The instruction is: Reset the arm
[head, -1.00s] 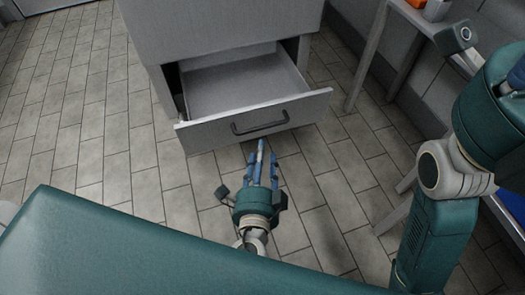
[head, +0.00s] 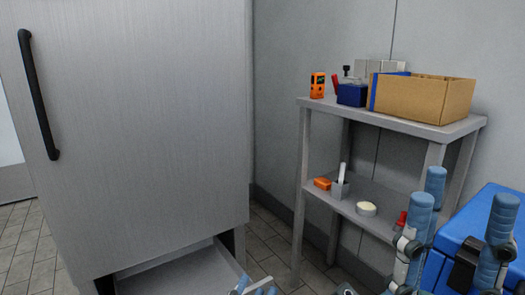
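My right gripper (head: 457,205) is at the lower right in the head view. Its blue cone fingers point up and stand wide apart, with nothing between them. My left gripper (head: 255,287) shows only as blue and grey finger tips at the bottom edge, just right of the open drawer (head: 178,275). The rest of it is cut off, so its opening cannot be told. The drawer is pulled out at the bottom of a tall grey cabinet (head: 140,130) with a black vertical handle (head: 38,95).
A grey two-level shelf (head: 400,120) stands by the right wall. It carries a cardboard box (head: 423,98), an orange device (head: 317,85), a blue container (head: 351,94) and small items below. A blue box (head: 485,230) is at the right edge. Tiled floor (head: 265,240) shows between cabinet and shelf.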

